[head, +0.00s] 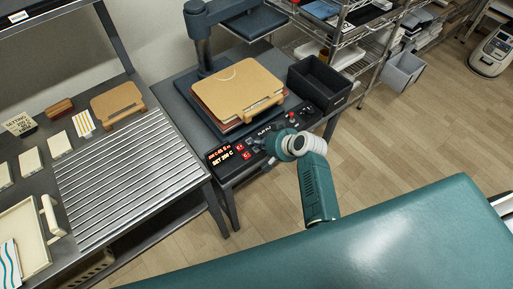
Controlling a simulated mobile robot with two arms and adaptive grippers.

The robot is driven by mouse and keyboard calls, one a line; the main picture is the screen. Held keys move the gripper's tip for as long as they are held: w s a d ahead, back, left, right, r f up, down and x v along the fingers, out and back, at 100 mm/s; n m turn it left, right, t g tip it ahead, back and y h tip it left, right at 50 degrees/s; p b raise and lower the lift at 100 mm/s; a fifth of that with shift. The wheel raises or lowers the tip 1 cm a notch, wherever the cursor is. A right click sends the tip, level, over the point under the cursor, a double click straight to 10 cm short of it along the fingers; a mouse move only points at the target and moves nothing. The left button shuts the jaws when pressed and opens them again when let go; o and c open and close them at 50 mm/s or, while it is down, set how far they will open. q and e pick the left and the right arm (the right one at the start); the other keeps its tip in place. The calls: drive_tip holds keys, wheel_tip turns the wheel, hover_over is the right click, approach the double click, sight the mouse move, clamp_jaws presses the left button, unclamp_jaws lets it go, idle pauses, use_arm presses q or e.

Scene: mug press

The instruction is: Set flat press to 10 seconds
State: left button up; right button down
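The flat press (200,62) stands in the middle, with a dark post and an upper plate (250,24) swung up at the back. A tan board with a handle (238,88) lies on its bed over brownish layers. The control panel at its front has a red display (222,157); the lower line seems to read SET 200 C, and the upper line is too small to read surely. Red buttons (243,151) sit beside it. My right gripper (268,144) is at the panel's front, right of these buttons. Its fingers are small and dark, and contact is unclear. My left gripper is out of view.
A black open bin (318,84) stands right of the press. A ridged metal worktop (125,178) with cards, a second tan board (117,103) and a cream tray (25,238) is at left. Wire shelves (350,40) stand behind.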

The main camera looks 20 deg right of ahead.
sight(258, 149)
drive_tip(key=shift+f, duration=0.1)
idle(0.3)
drive_tip(key=shift+f, duration=0.35)
drive_tip(key=shift+f+b, duration=0.35)
drive_tip(key=shift+f, duration=0.1)
idle(0.8)
drive_tip(key=shift+r, duration=0.1)
drive_tip(key=shift+r+p, duration=0.75)
drive_tip(key=shift+p, duration=0.2)
wheel_tip(258, 149, up, 5)
drive_tip(key=p, duration=0.5)
drive_tip(key=shift+r, duration=0.1)
